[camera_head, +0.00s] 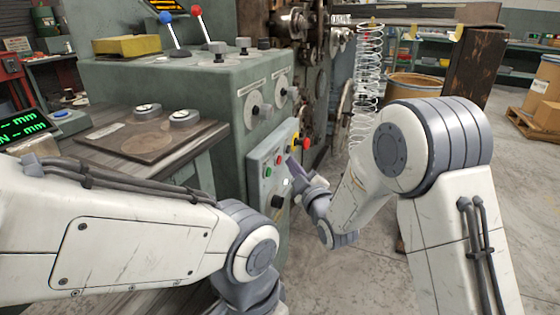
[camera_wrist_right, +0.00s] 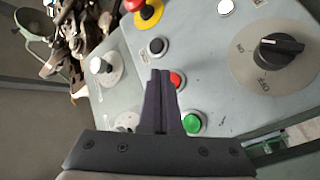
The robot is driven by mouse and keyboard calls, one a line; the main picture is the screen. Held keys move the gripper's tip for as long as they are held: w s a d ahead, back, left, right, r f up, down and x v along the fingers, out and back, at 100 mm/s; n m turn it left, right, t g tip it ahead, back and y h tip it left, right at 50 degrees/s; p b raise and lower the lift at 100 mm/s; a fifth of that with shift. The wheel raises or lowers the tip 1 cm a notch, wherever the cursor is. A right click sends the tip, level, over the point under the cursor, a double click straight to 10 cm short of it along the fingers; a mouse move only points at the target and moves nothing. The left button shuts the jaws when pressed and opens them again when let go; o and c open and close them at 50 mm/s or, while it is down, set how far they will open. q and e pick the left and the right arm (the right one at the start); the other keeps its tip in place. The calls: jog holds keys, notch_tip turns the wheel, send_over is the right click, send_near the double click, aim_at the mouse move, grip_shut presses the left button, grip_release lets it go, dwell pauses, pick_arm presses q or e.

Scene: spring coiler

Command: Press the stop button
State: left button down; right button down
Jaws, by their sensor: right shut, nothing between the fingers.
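The control panel (camera_head: 257,187) on the machine's front carries a flat red button (camera_wrist_right: 177,79), a green button (camera_wrist_right: 193,124) and a black button (camera_wrist_right: 157,46). No readable label names the stop button. A red mushroom button (camera_wrist_right: 134,5) on a yellow base is cut by the top edge of the wrist view. My right gripper (camera_wrist_right: 161,72) is shut and empty. In the wrist view its fingertips overlap the left edge of the flat red button; I cannot tell whether they touch. In the head view the right gripper (camera_head: 291,162) is close to the panel. My left gripper is out of view.
A black rotary switch (camera_wrist_right: 280,47) and a white button (camera_wrist_right: 225,6) are also on the panel. A tall wire spring (camera_head: 368,85) hangs behind my right arm. A wooden bench (camera_head: 150,135) with gauges stands at left. Open floor lies at right.

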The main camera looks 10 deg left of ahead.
jog(key=shift+a, duration=0.1)
jog(key=shift+w+a, duration=0.15)
jog(key=shift+a, duration=0.15)
jog(key=shift+w+a+b, duration=0.1)
jog(key=shift+a+b, duration=0.25)
jog(key=shift+a, duration=0.05)
dwell(0.6)
jog(key=shift+d, duration=0.1)
jog(key=shift+s+d, duration=0.25)
jog(key=shift+d, duration=0.4)
jog(key=shift+d, duration=0.1)
jog(key=d, duration=0.1)
jog(key=s+d+b, duration=0.1)
jog(key=d, duration=0.2)
jog(key=shift+s+d, duration=0.3)
dwell(0.7)
